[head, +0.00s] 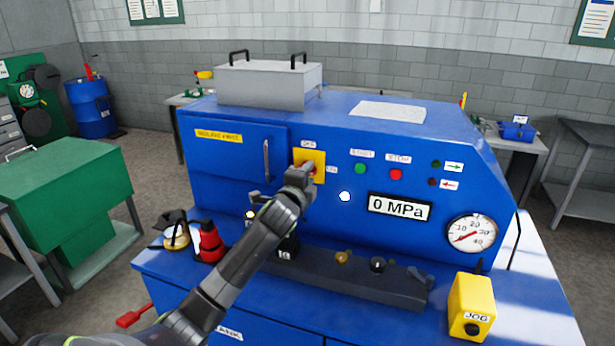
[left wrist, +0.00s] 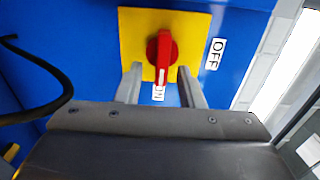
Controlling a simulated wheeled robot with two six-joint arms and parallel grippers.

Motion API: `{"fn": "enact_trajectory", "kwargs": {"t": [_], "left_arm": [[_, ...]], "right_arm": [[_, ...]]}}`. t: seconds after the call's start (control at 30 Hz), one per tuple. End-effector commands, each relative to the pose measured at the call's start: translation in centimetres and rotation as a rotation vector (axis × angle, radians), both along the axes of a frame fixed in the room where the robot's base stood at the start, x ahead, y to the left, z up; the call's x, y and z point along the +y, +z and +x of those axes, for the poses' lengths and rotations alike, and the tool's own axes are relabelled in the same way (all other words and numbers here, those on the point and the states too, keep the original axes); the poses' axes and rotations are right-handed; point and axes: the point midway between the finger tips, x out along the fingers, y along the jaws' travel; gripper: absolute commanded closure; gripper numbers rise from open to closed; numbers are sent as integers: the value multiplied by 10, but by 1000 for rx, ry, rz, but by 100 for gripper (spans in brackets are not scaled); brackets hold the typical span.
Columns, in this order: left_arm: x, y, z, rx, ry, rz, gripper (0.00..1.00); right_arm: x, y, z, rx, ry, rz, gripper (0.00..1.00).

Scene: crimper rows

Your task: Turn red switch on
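The red switch (left wrist: 164,50) is a rotary knob on a yellow plate (left wrist: 137,25) on the blue machine's front. Its handle lines up with the ON label (left wrist: 158,93) at the bottom of the left wrist view; the OFF label (left wrist: 215,53) is at the right. In the head view my left gripper (head: 308,174) is at the yellow plate and mostly hides the knob. In the left wrist view, its two fingers (left wrist: 160,80) stand open either side of the handle's end, with gaps showing. My right gripper is not in view.
Green (head: 360,168) and red (head: 396,174) buttons, a 0 MPa display (head: 399,207) and a gauge (head: 472,235) are to the right. A door handle (head: 267,160) is just left of the plate. Below are a dark rail (head: 330,280) and a yellow JOG box (head: 471,300).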

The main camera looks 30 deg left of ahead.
Motion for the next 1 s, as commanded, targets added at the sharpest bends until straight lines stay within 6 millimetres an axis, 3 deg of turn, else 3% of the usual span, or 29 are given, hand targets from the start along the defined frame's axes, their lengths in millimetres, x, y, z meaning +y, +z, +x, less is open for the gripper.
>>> {"fn": "enact_trajectory", "kwargs": {"t": [0.37,1.0], "left_arm": [[-3,-1,-15,-3,0,2,65],[-28,-2,-115,-1,-2,2,65]], "right_arm": [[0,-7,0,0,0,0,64],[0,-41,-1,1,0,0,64]]}}
